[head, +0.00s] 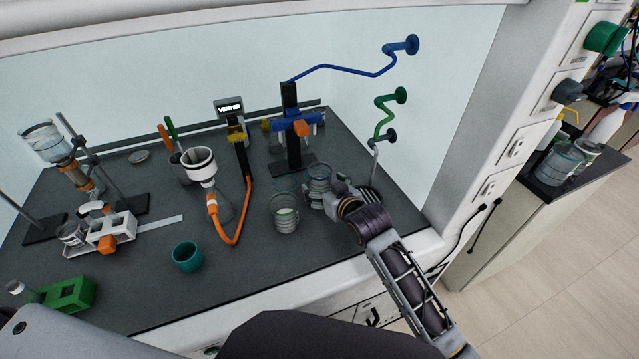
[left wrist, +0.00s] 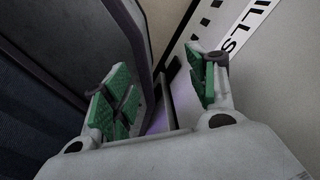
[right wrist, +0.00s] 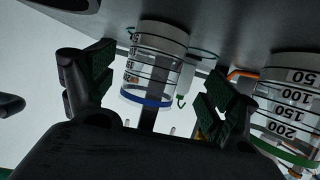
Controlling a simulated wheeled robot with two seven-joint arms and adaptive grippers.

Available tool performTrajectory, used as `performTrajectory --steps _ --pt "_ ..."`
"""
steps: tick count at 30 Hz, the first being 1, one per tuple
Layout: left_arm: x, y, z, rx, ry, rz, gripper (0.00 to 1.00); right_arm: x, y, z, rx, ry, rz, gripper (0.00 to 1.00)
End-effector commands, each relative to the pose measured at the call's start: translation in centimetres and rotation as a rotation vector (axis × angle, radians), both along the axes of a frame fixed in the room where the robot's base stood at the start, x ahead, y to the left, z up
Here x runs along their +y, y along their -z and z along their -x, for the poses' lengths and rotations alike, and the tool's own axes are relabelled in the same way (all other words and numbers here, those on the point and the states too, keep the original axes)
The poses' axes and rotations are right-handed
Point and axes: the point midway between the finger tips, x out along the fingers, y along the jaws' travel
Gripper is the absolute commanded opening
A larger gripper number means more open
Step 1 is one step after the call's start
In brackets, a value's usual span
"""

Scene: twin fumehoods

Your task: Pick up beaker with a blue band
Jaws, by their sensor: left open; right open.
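The beaker with a blue band (head: 319,176) is clear glass and stands on the dark fumehood worktop, right of centre in the head view. My right gripper (head: 322,196) is beside it, on the near right side, and hides part of it. In the right wrist view the same beaker (right wrist: 152,62) appears between the spread fingers of the right gripper (right wrist: 153,84); I cannot tell whether any pad touches it. My left gripper (left wrist: 164,90) is open and empty, away from the beaker, and shows only in the left wrist view.
A beaker with a green band (head: 286,218) stands close to the left of the blue-banded one; it also shows in the right wrist view (right wrist: 290,104). A dark stand with a blue clamp (head: 291,120) is behind. A teal bowl (head: 187,257) and a green block (head: 70,294) are left.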

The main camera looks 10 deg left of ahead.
Motion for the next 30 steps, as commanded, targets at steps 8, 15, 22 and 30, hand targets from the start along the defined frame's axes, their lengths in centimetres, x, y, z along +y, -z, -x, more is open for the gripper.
performTrajectory --steps 8,15,22,30 --pt "0.0 0.0 0.4 0.005 0.0 0.0 0.58 0.0 0.1 -0.1 0.0 0.0 0.0 0.87" --pt "0.0 -0.1 0.7 0.008 0.0 -0.001 0.58 0.5 0.8 -1.1 0.002 0.0 0.0 0.87" --pt "0.0 -0.2 0.7 0.008 0.0 -0.001 0.58 1.2 1.7 -2.6 0.001 0.0 0.001 0.87" --pt "0.0 -0.2 0.6 0.007 0.0 -0.001 0.58 2.2 2.4 -3.8 0.001 0.0 0.001 0.87"
